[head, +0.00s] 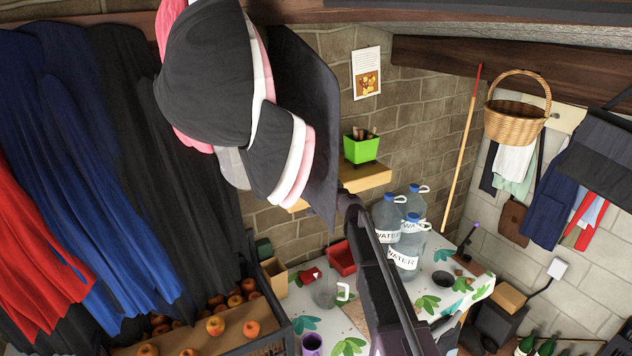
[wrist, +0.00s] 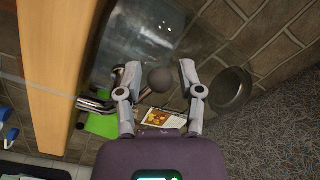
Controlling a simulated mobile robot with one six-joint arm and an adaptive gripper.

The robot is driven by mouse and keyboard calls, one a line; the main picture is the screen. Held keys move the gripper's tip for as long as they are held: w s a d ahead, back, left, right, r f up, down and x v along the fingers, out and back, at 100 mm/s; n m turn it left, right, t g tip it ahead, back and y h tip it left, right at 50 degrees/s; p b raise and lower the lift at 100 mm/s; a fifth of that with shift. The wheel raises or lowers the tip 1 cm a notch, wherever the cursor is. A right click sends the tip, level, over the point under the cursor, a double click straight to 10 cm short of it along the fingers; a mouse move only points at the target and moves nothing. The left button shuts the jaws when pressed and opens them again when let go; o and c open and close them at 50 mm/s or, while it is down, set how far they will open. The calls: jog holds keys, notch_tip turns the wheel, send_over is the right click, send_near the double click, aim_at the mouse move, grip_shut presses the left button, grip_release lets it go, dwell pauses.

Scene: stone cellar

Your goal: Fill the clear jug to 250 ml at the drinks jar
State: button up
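The clear jug (head: 326,294), with a pale handle, stands on the leaf-patterned table in the head view. My arm reaches up past it, and its end is hidden behind a dark hanging shape, so my gripper shows only in the wrist view (wrist: 159,72). Its two fingers are apart. A grey ball-shaped knob (wrist: 160,80) shows between or beyond them, with gaps on both sides. A large see-through vessel (wrist: 145,35), perhaps the drinks jar, fills the space ahead beside a wooden shelf. I cannot make out the drinks jar in the head view. The jug is apart from my gripper.
The table (head: 302,303) also holds several water bottles (head: 405,258), a red box (head: 341,257) and a purple cup (head: 312,344). A green pot (head: 361,149) stands on the wall shelf (head: 367,180). Hanging cloths (head: 205,75) crowd the upper left. Apples (head: 252,329) lie at lower left.

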jog(key=shift+s, duration=0.1)
dwell(0.3)
jog(key=v, duration=1.2)
dwell(0.3)
jog(key=s+d+f+n+g+h+b, duration=0.25)
jog(key=s+f+g+b, duration=0.25)
jog(key=s+f, duration=0.45)
jog(key=s+d+f+n+g+h+b, duration=0.1)
jog(key=s+d+f+n+g+b, duration=0.15)
jog(key=s+f+g+b, duration=0.7)
jog(key=s+d+f+m+h+b, duration=0.1)
jog(key=s+d+f+h+b, duration=0.1)
jog(key=s+d+f+h, duration=0.5)
jog(key=s+d+f, duration=0.5)
jog(key=d+f, duration=0.1)
jog(key=f, duration=0.3)
jog(key=shift+d+f, duration=0.2)
jog(key=shift+d, duration=0.05)
